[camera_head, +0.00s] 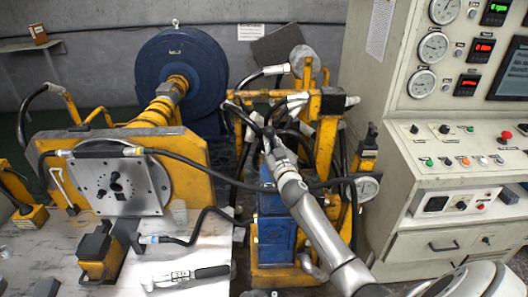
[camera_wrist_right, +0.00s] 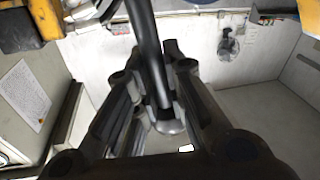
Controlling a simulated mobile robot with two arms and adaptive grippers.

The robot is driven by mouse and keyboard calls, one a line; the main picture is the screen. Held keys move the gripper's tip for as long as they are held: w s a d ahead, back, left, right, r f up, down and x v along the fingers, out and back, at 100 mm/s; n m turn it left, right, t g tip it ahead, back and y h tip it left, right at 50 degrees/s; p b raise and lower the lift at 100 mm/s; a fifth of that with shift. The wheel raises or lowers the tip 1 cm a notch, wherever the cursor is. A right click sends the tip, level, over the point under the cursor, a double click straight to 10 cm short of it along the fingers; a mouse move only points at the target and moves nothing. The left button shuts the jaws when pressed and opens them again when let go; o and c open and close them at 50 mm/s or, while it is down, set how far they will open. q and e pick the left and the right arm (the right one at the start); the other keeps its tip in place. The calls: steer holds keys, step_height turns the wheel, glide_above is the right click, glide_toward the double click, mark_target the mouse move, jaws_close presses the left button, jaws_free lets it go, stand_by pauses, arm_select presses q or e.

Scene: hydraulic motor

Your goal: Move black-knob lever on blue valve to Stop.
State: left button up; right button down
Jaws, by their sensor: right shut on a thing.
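The blue valve (camera_head: 275,240) stands as a stack of blue blocks in a yellow frame, in the middle of the head view. My right gripper (camera_head: 268,138) is above and behind it, with its arm reaching up from the lower right. In the right wrist view, a dark rod (camera_wrist_right: 147,45) comes down from the top between the two fingers of my right gripper (camera_wrist_right: 158,105), which are closed around it. I take this rod for the lever. Its black knob cannot be made out clearly, and the fingers hide part of it. My left gripper is not in view.
Black hoses and yellow posts crowd around my right gripper. A pressure gauge (camera_head: 364,188) sits right of the valve. A control cabinet (camera_head: 405,205) with buttons stands at the right. A yellow motor stand (camera_head: 190,160) and a metal-topped table (camera_head: 50,250) are at the left.

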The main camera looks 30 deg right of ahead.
steer(key=shift+s+d+m+b, duration=0.4)
steer(key=shift+s+d+m, duration=0.25)
steer(key=shift+d+m, duration=0.4)
steer(key=shift+a, duration=0.1)
steer(key=c, duration=1.5)
jaws_free()
steer(key=shift+r, duration=0.1)
steer(key=shift+o, duration=0.2)
steer(key=v, duration=1.2)
steer(key=shift+f, duration=0.25)
